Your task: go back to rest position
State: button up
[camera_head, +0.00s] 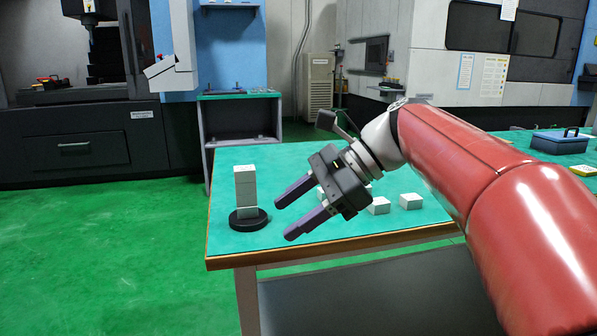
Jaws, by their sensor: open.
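My gripper (282,220) is open and empty above the green table (235,161), near its front left part. Its two purple-grey fingers point down and left. My red arm reaches in from the right. A stack of white blocks (245,187) stands upright on a round black base (248,223), just left of the fingertips and apart from them in the picture. Other white blocks lie on the table behind and to the right of the gripper, such as one block (378,206) and another block (411,201). Part of this group is hidden by the gripper.
A blue toolbox (560,142) and a yellow item (583,170) lie on the table at the far right. Machines stand behind, a dark one (75,140) at left and a white one at right. The green floor (100,260) at left is clear.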

jog(key=s+d+f+n+t+h, duration=0.3)
jog(key=s+d+f+n+h, duration=0.2)
jog(key=f, duration=0.5)
jog(key=s+d+f+n+t+h, duration=0.3)
jog(key=s+d+f+n+h, duration=0.2)
jog(key=s+d+f+n, duration=0.3)
notch_tip(320, 180, down, 3)
jog(key=s+d, duration=0.1)
jog(key=d, duration=0.1)
jog(key=shift+s+d+n, duration=0.3)
jog(key=shift+s+d, duration=0.05)
